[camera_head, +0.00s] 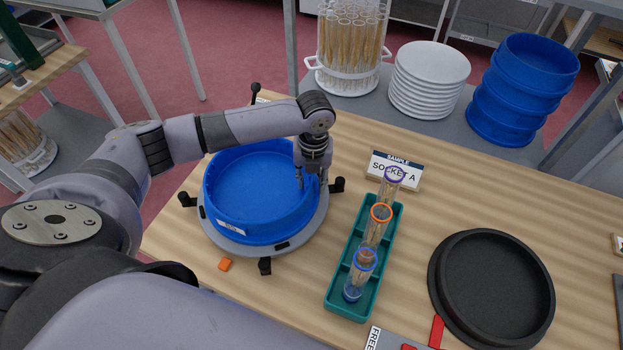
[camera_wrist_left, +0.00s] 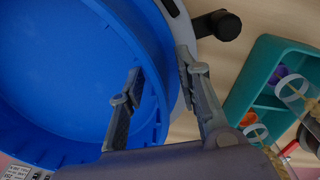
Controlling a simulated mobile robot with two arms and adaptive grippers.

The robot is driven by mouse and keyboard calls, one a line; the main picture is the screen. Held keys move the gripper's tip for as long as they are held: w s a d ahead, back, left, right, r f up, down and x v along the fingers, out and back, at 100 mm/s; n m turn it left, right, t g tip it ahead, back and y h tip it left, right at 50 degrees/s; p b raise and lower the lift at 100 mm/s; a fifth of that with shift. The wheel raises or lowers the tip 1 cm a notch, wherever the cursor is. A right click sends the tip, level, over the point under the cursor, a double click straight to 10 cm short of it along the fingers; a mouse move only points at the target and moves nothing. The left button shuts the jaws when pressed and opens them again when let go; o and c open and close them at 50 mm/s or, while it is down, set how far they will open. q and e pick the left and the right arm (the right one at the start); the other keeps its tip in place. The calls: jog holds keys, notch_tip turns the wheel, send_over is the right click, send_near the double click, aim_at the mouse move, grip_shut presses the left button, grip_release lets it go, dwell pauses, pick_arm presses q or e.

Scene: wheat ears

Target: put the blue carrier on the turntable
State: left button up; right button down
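The blue carrier (camera_head: 250,196), a round open tub with a small white label on its front, sits level on a round grey base (camera_head: 241,250) with black knobs around its edge. A round black disc (camera_head: 492,288) with a raised rim lies empty at the right; I cannot tell for sure which of these two is the turntable. My left gripper (camera_head: 314,184) is at the carrier's right rim, pointing down. In the left wrist view, its fingers (camera_wrist_left: 162,85) are apart, one inside the carrier (camera_wrist_left: 60,75), one outside its wall. My right gripper is not in view.
A teal rack (camera_head: 364,262) with several ringed tubes stands right of the carrier, behind it a "SOCKET A" card (camera_head: 396,171). A small orange block (camera_head: 225,264) lies in front. White plates (camera_head: 429,80) and stacked blue tubs (camera_head: 522,89) stand on another table.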

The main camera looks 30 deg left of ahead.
pick_arm(q)
notch_tip(320, 180, up, 12)
jog(key=b, duration=0.1)
jog(key=shift+d+r+b, duration=0.15)
jog(key=shift+r+b, duration=0.05)
jog(key=shift+b, duration=0.2)
jog(key=shift+f, duration=0.1)
dwell(0.4)
